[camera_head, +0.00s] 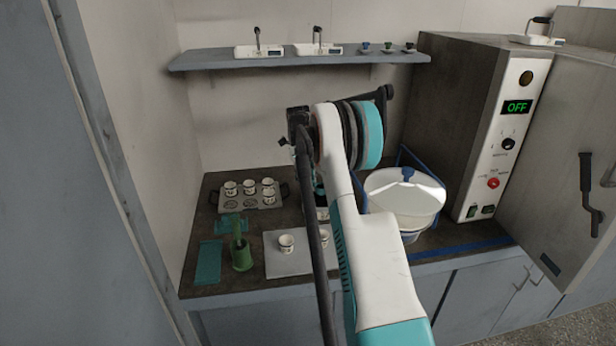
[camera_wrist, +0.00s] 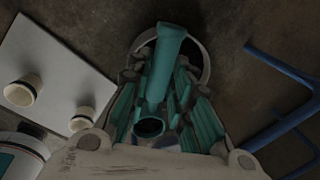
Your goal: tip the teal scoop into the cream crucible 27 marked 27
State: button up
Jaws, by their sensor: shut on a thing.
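My gripper (camera_wrist: 158,90) is shut on the teal scoop (camera_wrist: 163,65) in the wrist view, its fingers on both sides of the scoop's round shaft. A pale round rim (camera_wrist: 205,62) shows behind the scoop's far end, mostly hidden; I cannot tell whether it is crucible 27 or whether the scoop touches it. In the head view my arm hides the gripper and scoop almost wholly. Cream crucibles stand on a pale plate (camera_head: 283,265): one at left (camera_head: 286,243), one at right (camera_head: 324,238). A further white cup (camera_head: 322,213) is partly hidden behind my arm. No number is readable.
A rack (camera_head: 262,206) with several crucibles stands at the back left. A white basin (camera_head: 403,195) in a blue frame (camera_wrist: 285,68) stands right of my arm, beside the oven (camera_head: 455,120).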

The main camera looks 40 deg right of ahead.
jog(key=shift+s+a+n+b, duration=1.15)
jog(key=shift+s+a+n, duration=1.05)
jog(key=shift+s+a, duration=3.35)
jog(key=s+d+r+m+t+y+b, duration=0.1)
jog(key=s+t+y+b, duration=0.4)
jog(key=t, duration=1.5)
jog(key=shift+s+d+r+m+y, duration=0.35)
jog(key=shift+s+d+m+y, duration=0.5)
jog(key=shift+s+y, duration=1.15)
jog(key=shift+s+r+h, duration=0.1)
jog(key=shift+s+h, duration=0.1)
jog(key=shift+h, duration=0.2)
